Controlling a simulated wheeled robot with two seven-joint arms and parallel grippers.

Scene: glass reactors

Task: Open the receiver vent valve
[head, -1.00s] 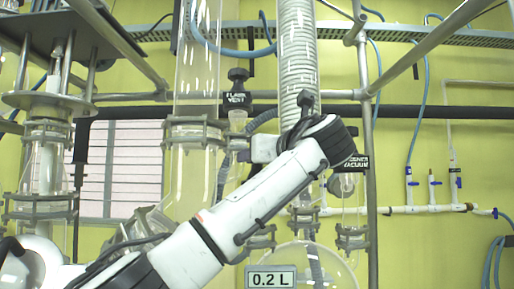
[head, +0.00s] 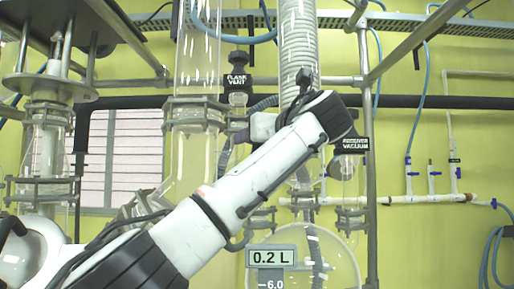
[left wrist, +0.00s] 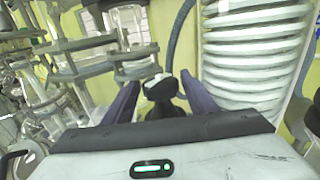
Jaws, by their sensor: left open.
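My left arm crosses the head view from the lower left, and its wrist hides the glassware behind it. My left gripper's fingers show in the left wrist view (left wrist: 160,88), open, one on each side of a black valve knob (left wrist: 160,90) with a pale top. I see no label on this knob, so I cannot tell which valve it is. No receiver vent label shows in the head view. The valve labelled flask vent (head: 237,82) stands left of my wrist, and the one labelled receiver vacuum (head: 352,145) stands to its right. My right gripper is not in view.
A ribbed condenser coil column (head: 298,45) rises behind my wrist and stands close right of the fingers in the wrist view (left wrist: 255,60). A round receiver flask (head: 335,265) with a 0.2 L display (head: 271,257) hangs below. Metal frame bars (head: 364,90) stand nearby.

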